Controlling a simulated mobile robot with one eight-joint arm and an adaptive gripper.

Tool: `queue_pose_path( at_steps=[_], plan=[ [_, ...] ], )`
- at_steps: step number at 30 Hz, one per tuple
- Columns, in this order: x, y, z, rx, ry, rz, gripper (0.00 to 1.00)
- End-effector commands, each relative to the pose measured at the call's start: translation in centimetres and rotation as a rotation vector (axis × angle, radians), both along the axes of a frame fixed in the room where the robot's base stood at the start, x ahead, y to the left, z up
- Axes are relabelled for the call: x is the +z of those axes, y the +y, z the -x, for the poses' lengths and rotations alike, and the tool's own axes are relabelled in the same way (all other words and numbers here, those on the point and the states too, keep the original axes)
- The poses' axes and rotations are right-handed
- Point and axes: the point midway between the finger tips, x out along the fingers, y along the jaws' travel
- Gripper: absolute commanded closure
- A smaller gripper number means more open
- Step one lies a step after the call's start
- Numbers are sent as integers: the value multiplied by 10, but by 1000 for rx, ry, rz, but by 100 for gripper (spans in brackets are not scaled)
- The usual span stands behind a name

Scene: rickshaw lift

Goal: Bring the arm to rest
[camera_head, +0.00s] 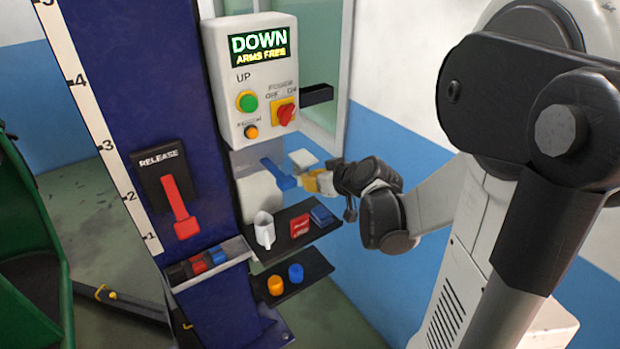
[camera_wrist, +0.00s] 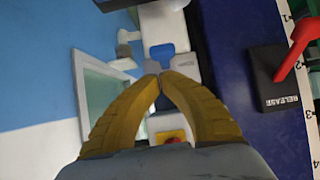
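My gripper (camera_head: 320,183) is at the end of my arm, in front of the blue lever (camera_head: 279,175) below the control box (camera_head: 262,85). In the wrist view its two yellow fingers (camera_wrist: 158,78) come together at the tips, with nothing clear between them. A blue piece (camera_wrist: 162,50) shows just past the tips. I cannot tell whether the fingers touch the lever. The box's display (camera_head: 258,44) reads "DOWN" and "ARMS FREE". The red selector knob (camera_head: 286,114) sits below it, beside a green button (camera_head: 247,101).
The blue column carries a red release lever (camera_head: 180,208), also in the wrist view (camera_wrist: 299,42). A shelf (camera_head: 322,228) holds a white mug (camera_head: 264,230), a red item and a blue item. A green container (camera_head: 30,250) stands left. A window (camera_head: 309,60) is behind.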

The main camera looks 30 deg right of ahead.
Motion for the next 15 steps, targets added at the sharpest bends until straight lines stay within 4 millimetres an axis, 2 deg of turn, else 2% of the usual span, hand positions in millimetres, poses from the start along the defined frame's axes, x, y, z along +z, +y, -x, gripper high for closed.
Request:
queue_pose_path(
  at_steps=[10,13,15],
  plan=[
    [0,4,1,3,4,-3,100],
    [-1,21,6,15,32,-12,100],
    [-3,45,16,29,71,-23,100]
  ],
)
